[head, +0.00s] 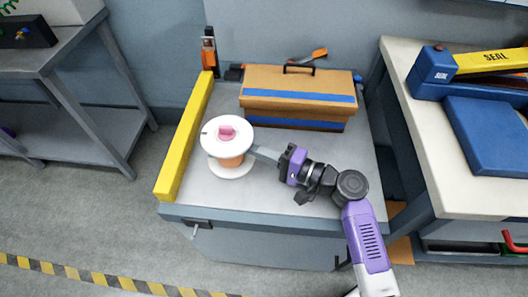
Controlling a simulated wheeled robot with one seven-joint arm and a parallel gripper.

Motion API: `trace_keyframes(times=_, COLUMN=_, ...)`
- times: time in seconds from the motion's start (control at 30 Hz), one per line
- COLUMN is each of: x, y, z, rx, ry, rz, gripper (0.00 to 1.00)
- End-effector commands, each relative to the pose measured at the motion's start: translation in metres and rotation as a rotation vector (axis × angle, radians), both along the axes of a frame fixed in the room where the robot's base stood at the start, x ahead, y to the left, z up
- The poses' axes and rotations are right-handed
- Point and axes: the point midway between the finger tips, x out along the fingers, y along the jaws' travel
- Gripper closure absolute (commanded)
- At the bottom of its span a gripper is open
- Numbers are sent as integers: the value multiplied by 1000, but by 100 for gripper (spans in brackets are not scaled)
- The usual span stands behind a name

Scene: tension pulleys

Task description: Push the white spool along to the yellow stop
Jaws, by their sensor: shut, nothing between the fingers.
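The white spool (226,135) stands upright on the grey bench top, with orange winding between its flanges and a pink knob on top. The yellow stop (186,136) is a long bar along the bench's left edge. A small gap shows between the spool and the stop. My gripper (256,153) is shut and empty, its fingers pointing left at the spool's right side, at the height of the winding. The fingertips look to be at or against the spool; I cannot tell if they touch.
A tan toolbox (297,96) with blue bands stands at the back of the bench top (262,193). An orange-handled tool (312,55) lies behind it. An orange and black tool (209,50) stands at the stop's far end.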

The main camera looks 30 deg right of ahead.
Motion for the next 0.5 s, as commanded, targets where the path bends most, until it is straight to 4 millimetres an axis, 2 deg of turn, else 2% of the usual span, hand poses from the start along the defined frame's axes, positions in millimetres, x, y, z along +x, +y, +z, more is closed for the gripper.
trace_keyframes(times=0.33, x=1, y=3, z=0, rx=0, ry=0, rz=1, gripper=100)
trace_keyframes(times=0.5, x=7, y=34, z=0, rx=1, ry=0, rz=5, gripper=100)
